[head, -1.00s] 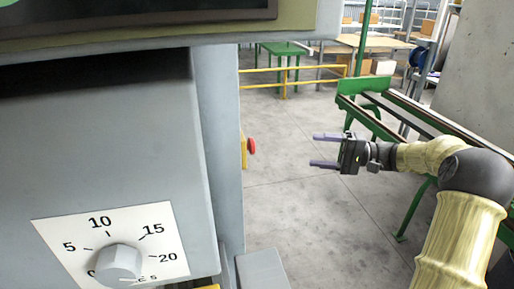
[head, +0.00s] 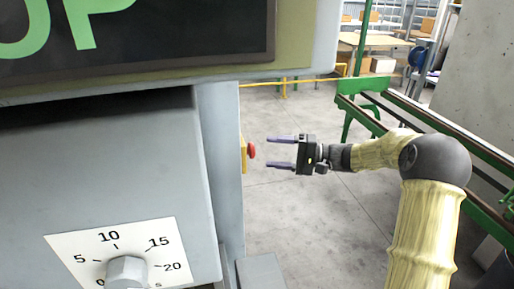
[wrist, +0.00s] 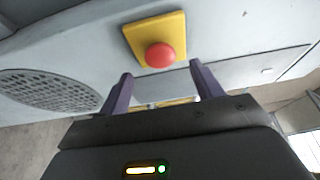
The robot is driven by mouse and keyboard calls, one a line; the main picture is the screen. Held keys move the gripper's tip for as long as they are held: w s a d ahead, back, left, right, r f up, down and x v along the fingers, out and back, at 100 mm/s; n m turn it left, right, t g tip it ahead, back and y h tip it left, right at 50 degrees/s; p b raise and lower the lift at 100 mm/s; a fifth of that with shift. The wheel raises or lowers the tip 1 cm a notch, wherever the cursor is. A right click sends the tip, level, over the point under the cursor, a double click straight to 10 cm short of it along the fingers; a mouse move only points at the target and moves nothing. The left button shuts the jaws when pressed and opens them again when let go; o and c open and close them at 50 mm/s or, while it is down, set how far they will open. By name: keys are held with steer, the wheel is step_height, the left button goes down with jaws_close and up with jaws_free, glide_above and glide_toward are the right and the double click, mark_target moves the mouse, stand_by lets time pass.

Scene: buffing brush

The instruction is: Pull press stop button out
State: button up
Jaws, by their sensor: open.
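The red stop button (head: 251,151) sits on a yellow plate (head: 243,155) on the side face of the grey machine. In the wrist view the red button (wrist: 160,55) shows on its yellow plate (wrist: 135,35), ahead of the fingers and between their lines. My gripper (head: 282,151) is open and empty, with its two purple fingers pointing left at the button. It is apart from the button by a short gap and at about the same height in the head view. The fingers also show in the wrist view (wrist: 160,88), one on each side below the button.
The machine's front carries a timer dial (head: 126,271) and a dark screen (head: 150,40) above it. A green conveyor frame (head: 440,125) stands behind my arm to the right. A round vent grille (wrist: 50,90) is on the machine's side. The floor between is clear.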

steer(key=a, duration=0.3)
steer(key=a+p, duration=0.1)
steer(key=a, duration=0.1)
steer(key=shift+w+a, duration=0.3)
